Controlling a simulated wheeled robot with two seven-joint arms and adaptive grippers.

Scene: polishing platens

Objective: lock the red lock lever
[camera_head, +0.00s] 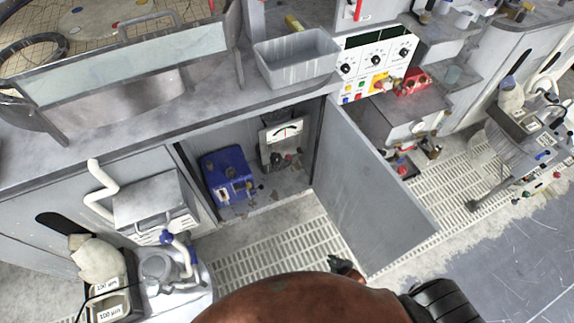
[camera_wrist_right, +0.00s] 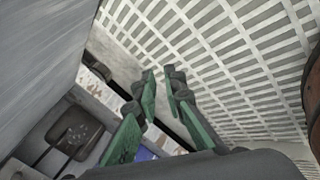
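I cannot pick out the red lock lever with certainty. In the head view a small red upright part (camera_head: 358,10) shows on the wall at the top, and a red fitting (camera_head: 415,80) sits right of the control panel. My right gripper (camera_head: 345,267) is partly hidden behind my brown arm, low in front of the open cabinet door (camera_head: 375,190). In the right wrist view its green-padded fingers (camera_wrist_right: 160,78) are apart with nothing between them. They are over the slatted floor, near a grey panel on the left. My left gripper is not in view.
The open cabinet holds a blue box (camera_head: 228,175) and a grey unit (camera_head: 284,140). The control panel (camera_head: 375,62) stands on the counter above. Grey equipment (camera_head: 155,205) stands at left. Slatted floor grating (camera_head: 280,247) is free in front of the cabinet.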

